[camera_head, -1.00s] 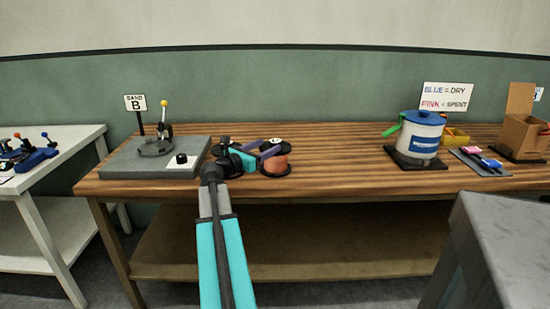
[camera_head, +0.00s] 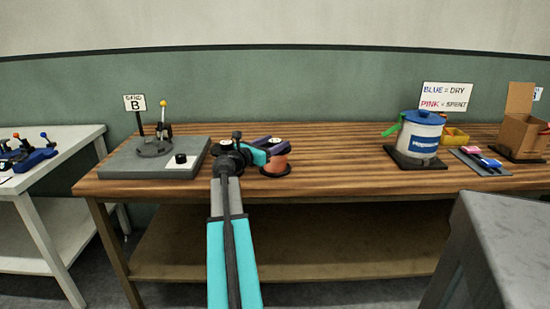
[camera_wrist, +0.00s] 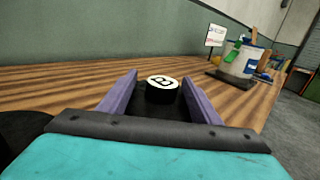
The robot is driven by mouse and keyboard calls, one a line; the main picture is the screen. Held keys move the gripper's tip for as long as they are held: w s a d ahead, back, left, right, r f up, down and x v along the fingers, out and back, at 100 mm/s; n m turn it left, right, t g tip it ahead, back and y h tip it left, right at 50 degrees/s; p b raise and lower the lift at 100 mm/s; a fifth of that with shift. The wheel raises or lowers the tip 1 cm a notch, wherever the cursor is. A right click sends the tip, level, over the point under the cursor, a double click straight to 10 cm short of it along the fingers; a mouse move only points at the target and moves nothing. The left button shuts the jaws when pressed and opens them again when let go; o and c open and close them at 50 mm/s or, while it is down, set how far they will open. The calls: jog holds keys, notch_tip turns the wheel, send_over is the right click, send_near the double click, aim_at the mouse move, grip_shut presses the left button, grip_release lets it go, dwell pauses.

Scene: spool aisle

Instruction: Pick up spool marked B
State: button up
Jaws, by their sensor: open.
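The spool marked B stands on the wooden bench in the head view (camera_head: 276,165), with copper-coloured winding and dark flanges. In the wrist view its white top label reading B (camera_wrist: 162,82) shows on a short black hub. My gripper (camera_head: 276,149) reaches in from the left at the spool's upper part. Its two purple fingers lie apart on either side of the B hub in the wrist view (camera_wrist: 160,77). I cannot tell whether either finger touches it. The gripper hides part of the spool in the head view.
Another white-topped item (camera_head: 225,143) is partly hidden behind my arm. A grey plate with a lever (camera_head: 125,160) stands left, by a B sign (camera_head: 135,103). A white bucket with blue lid (camera_head: 418,138) stands right. The bench between spool and bucket is clear.

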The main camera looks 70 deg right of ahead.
jog(key=shift+d, duration=0.1)
dwell(0.5)
grip_shut()
jog(key=shift+r, duration=0.1)
